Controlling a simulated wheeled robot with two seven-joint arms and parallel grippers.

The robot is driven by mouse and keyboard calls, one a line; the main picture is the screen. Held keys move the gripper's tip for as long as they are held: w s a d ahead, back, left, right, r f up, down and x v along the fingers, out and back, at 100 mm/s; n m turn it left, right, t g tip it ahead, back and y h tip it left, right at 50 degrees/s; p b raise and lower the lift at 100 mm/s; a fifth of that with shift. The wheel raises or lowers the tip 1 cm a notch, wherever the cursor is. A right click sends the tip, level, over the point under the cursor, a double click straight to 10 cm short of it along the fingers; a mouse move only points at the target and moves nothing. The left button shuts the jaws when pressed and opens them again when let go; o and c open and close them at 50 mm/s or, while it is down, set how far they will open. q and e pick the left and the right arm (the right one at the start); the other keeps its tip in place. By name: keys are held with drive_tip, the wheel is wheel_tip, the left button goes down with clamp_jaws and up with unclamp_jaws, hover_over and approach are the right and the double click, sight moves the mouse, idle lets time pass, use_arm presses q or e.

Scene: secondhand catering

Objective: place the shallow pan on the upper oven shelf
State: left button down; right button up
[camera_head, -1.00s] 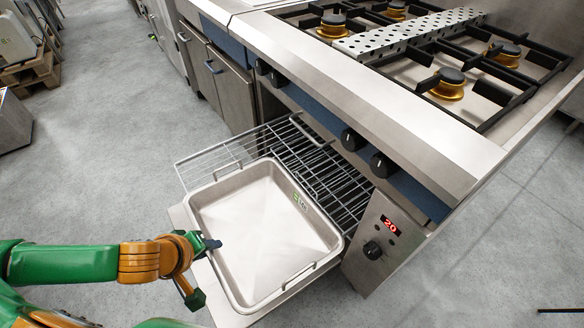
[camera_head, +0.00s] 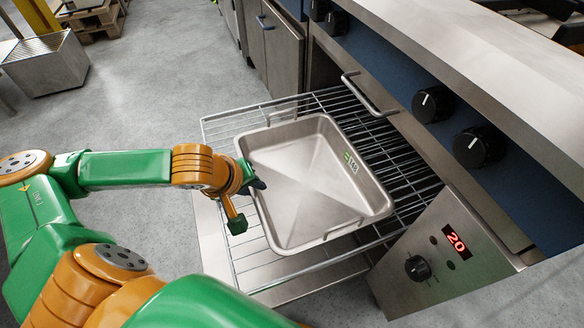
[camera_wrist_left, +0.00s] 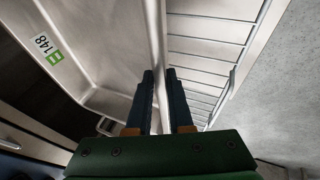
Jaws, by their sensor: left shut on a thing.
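The shallow pan (camera_head: 318,170) is a square steel pan with raised walls, wire handles and a green-marked label. It lies over the pulled-out wire oven shelf (camera_head: 412,170), which extends past it on several sides. I cannot tell whether the pan's base rests fully on the wires. My left gripper (camera_head: 259,184) is shut on the pan's left wall. In the left wrist view the fingers (camera_wrist_left: 160,82) straddle the pan's rim, with the pan (camera_wrist_left: 95,35) on one side and the shelf wires (camera_wrist_left: 207,58) on the other. My right gripper is not in view.
The oven's control panel (camera_head: 440,255) with a red "20" display stands right of the shelf. The oven handle (camera_head: 368,95) and black knobs (camera_head: 480,146) are above the opening. A steel box (camera_head: 48,65) is on the floor at far left.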

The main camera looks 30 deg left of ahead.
use_arm(q)
drive_tip(key=w+b, duration=0.1)
drive_tip(key=b, duration=0.2)
drive_tip(key=shift+w+d+f, duration=0.1)
drive_tip(key=shift+d+f, duration=0.05)
drive_tip(key=shift+d, duration=0.05)
drive_tip(key=shift+w+d+r, duration=0.1)
drive_tip(key=shift+w+r, duration=0.3)
drive_tip(key=shift+r, duration=0.05)
drive_tip(key=p, duration=0.1)
hover_over(290, 160)
drive_tip(key=s, duration=0.1)
drive_tip(key=shift+d+f, duration=0.1)
drive_tip(key=shift+f, duration=0.05)
wheel_tip(290, 160, down, 3)
drive_tip(key=shift+r+b, duration=0.1)
drive_tip(key=shift+b, duration=0.3)
drive_tip(key=shift+f, duration=0.35)
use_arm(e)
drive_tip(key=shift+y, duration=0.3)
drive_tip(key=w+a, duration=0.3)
use_arm(q)
drive_tip(key=c, duration=0.8)
unclamp_jaws()
drive_tip(key=shift+s, duration=0.1)
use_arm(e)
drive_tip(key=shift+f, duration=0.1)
